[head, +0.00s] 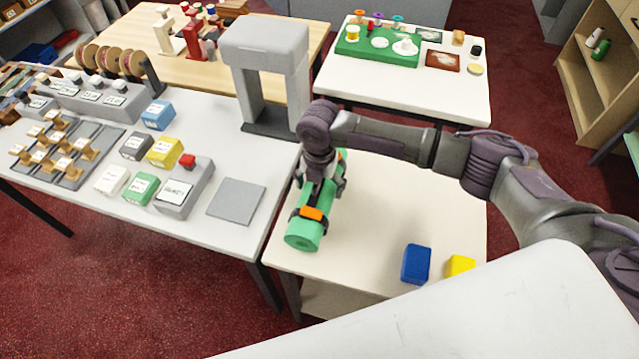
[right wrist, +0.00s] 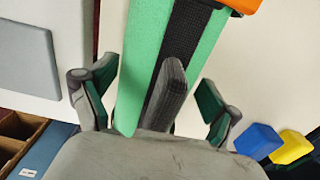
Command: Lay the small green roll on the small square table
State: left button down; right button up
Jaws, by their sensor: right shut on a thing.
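The small green roll (head: 303,234) has a dark band and an orange tag. My right gripper (head: 322,183) is shut on it from above, near its far end. The roll lies lengthwise over the left part of the small square table (head: 390,210), a cream-topped table. I cannot tell whether the roll touches the tabletop. In the right wrist view the roll (right wrist: 145,55) runs between my right gripper's fingers (right wrist: 155,100). Its far end is partly hidden by the gripper in the head view. My left gripper is not in view.
A blue block (head: 416,264) and a yellow block (head: 460,265) stand near the table's front edge. The white counter (head: 235,165) with a grey plate (head: 236,201) adjoins on the left. A grey arch-shaped stand (head: 265,75) rises behind. The table's middle is clear.

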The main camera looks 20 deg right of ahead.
jog(key=o, duration=1.1)
notch_tip(320, 180, up, 12)
jog(key=shift+r+b, duration=0.1)
jog(key=shift+b, duration=0.6)
